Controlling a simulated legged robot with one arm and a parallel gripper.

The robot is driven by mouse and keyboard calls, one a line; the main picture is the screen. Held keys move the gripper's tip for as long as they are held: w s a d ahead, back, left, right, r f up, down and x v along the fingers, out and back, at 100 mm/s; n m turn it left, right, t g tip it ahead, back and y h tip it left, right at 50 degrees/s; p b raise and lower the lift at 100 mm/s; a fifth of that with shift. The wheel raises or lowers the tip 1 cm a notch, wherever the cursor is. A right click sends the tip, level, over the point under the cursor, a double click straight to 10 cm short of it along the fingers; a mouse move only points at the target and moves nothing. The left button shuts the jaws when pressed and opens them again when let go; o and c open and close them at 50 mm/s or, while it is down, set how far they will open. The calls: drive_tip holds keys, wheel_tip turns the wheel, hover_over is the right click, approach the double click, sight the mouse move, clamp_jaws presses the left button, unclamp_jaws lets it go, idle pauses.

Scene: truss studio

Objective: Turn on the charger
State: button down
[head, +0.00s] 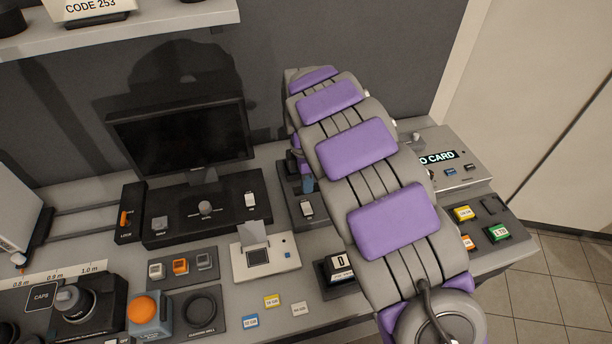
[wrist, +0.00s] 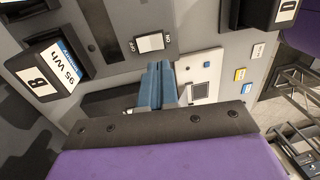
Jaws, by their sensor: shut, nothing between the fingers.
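The charger is a grey panel (wrist: 128,18) with a white rocker switch (wrist: 150,42) marked OFF on its left and ON on its right in the wrist view. I cannot tell which side of the rocker is pressed. In the head view a pale switch (head: 307,208) shows on a dark panel just left of my arm. My gripper (wrist: 158,68) has blue fingers shut together with nothing between them. Its tips show just below the switch in the wrist view; contact cannot be made out. The gripper (head: 308,184) is partly hidden by my arm in the head view.
A battery block marked B, 95 Wh (wrist: 48,70), stands left of the switch. A white card reader (head: 266,262), small cards (head: 272,300) and a counter box (head: 340,266) are nearby. A monitor (head: 183,137) stands behind left; a card console (head: 450,165) stands right.

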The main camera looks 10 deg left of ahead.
sight(308, 211)
drive_tip(key=f, duration=0.2)
drive_tip(key=f+b, duration=0.1)
drive_tip(key=f, duration=0.2)
drive_tip(key=s+f, duration=0.1)
drive_tip(key=f, duration=0.2)
drive_tip(key=shift+d+f+b, duration=0.25)
drive_tip(key=shift+b, duration=0.15)
drive_tip(key=shift+f, duration=0.15)
drive_tip(key=shift+w, duration=0.15)
drive_tip(key=shift+w+a+p, duration=0.3)
drive_tip(key=shift+w+p, duration=0.1)
drive_tip(key=shift+w, duration=0.25)
drive_tip(key=shift+r, duration=0.35)
